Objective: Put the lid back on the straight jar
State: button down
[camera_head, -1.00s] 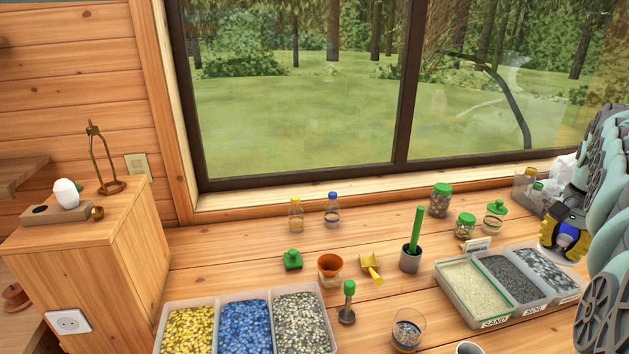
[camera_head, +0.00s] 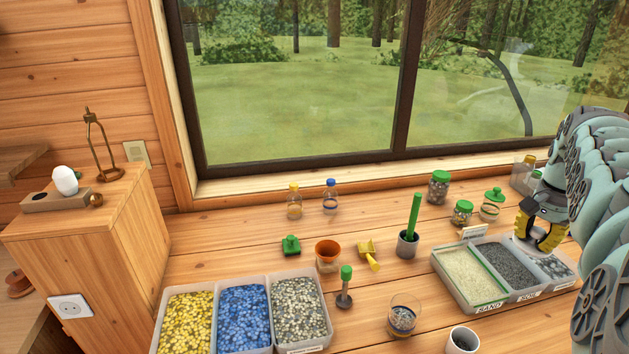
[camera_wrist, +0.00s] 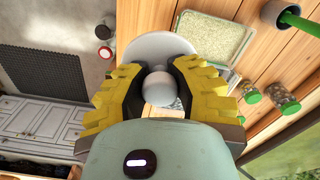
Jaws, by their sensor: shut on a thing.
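My gripper (camera_wrist: 157,92) is shut on the round grey knob of a pale, disc-shaped lid (camera_wrist: 140,50). The yellow-padded fingers press the knob from both sides, and the disc lies beyond them. In the head view my gripper (camera_head: 541,238) is at the right, over the back of the three-part tray, with the lid a pale shape under the fingers. An open clear glass jar (camera_head: 403,317) with some pebbly contents and a blue band stands on the table in front of the tray. I cannot tell for sure that it is the straight jar.
The three-part tray (camera_head: 462,302) holds sand, soil and stones. A grey pot (camera_head: 408,244) with a green tool, green-lidded jars (camera_head: 439,189) and a white cup (camera_head: 463,341) stand around it.

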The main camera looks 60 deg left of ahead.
aim_at(514, 237)
jog(key=s+a+f, duration=0.1)
jog(key=a+f, duration=0.1)
jog(key=a, duration=0.1)
jog(key=shift+s+a+f, duration=0.15)
jog(key=shift+s+f, duration=0.2)
jog(key=shift+s, duration=0.05)
jog(key=s+a+f+p, duration=0.2)
jog(key=s+a+f, duration=0.9)
jog(key=s, duration=0.4)
jog(key=shift+m, duration=0.3)
jog(key=shift+w+a+f+b, duration=0.1)
jog(key=shift+a+f+b, duration=0.05)
jog(key=shift+f+b, duration=2.95)
jog(key=shift+f+b, duration=0.35)
jog(key=shift+f, duration=0.05)
dwell(0.3)
jog(key=shift+c, duration=0.9)
grip_release()
jog(key=shift+r, duration=0.1)
